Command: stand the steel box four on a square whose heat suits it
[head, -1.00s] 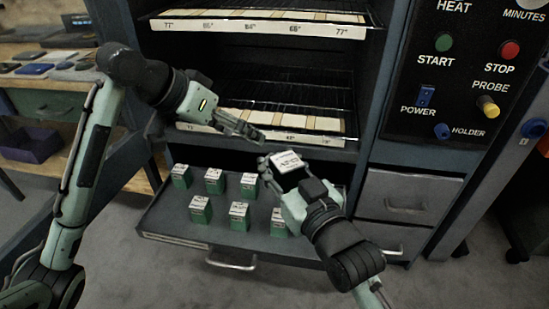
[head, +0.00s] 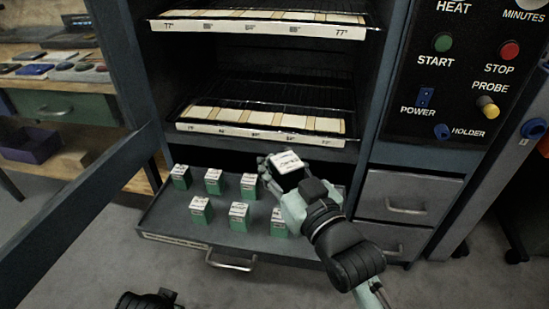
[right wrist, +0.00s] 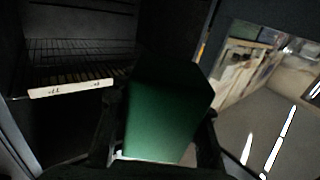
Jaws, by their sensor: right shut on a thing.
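My right gripper (head: 280,176) is shut on a box (head: 287,161) with a white label on top, held above the right side of the pulled-out drawer and in front of the lower rack. Its label is too small to read surely. In the right wrist view the held box (right wrist: 168,120) shows a large green side between the fingers. The lower rack (head: 262,122) carries pale squares with a strip of heat labels, mostly blurred. The upper rack (head: 258,18) has similar squares; 77° reads at both ends of its strip.
Several green boxes with white tops, one of them here (head: 239,216), stand in the open drawer (head: 170,222) below the racks. An open door (head: 75,205) stands at left. A control panel (head: 462,80) is at right. The lower rack's squares look empty.

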